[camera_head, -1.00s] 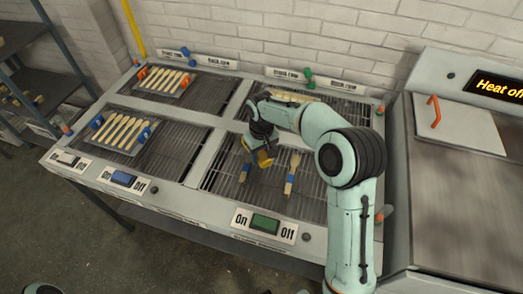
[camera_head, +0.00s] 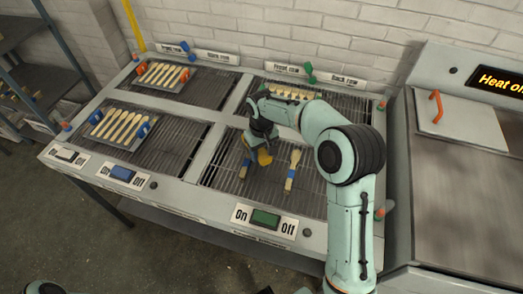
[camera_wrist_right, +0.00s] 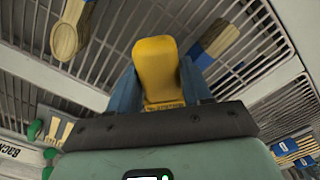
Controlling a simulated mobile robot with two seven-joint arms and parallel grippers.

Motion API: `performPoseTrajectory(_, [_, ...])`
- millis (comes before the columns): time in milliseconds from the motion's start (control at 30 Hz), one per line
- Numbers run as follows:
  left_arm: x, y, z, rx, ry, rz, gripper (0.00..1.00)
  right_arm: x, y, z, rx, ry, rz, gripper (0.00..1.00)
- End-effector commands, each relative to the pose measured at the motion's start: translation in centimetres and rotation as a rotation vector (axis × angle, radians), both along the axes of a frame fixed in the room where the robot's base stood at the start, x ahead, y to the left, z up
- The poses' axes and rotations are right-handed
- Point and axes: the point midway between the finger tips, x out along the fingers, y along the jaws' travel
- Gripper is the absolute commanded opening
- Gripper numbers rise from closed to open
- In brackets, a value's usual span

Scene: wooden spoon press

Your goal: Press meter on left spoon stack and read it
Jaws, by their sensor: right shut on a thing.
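My right gripper (camera_head: 262,145) is shut on a yellow meter (camera_head: 264,157) above the front right grate. In the wrist view, the meter (camera_wrist_right: 158,72) sits between my blue fingers. The left spoon stack (camera_head: 245,168), with a blue band, lies just left of the meter and is partly hidden by the gripper. It also shows in the wrist view (camera_wrist_right: 221,37), upper right, apart from the meter. The right spoon stack (camera_head: 292,170), also blue-banded, lies to the right; its rounded end (camera_wrist_right: 66,40) shows in the wrist view. The meter's reading is not visible. My left gripper is out of view.
Trays of spoons with blue (camera_head: 121,127) and orange (camera_head: 164,75) end clamps lie on the left grates. More spoons (camera_head: 291,92) lie at the back right. A green switch (camera_head: 265,218) is on the front edge. A metal machine (camera_head: 470,190) stands right.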

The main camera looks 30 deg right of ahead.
Motion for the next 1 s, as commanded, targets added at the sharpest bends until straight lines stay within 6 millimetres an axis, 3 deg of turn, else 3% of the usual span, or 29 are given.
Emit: performPoseTrajectory(1000, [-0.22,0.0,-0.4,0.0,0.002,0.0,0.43,0.01,0.0,-0.74,0.0,-0.001,0.0,0.08])
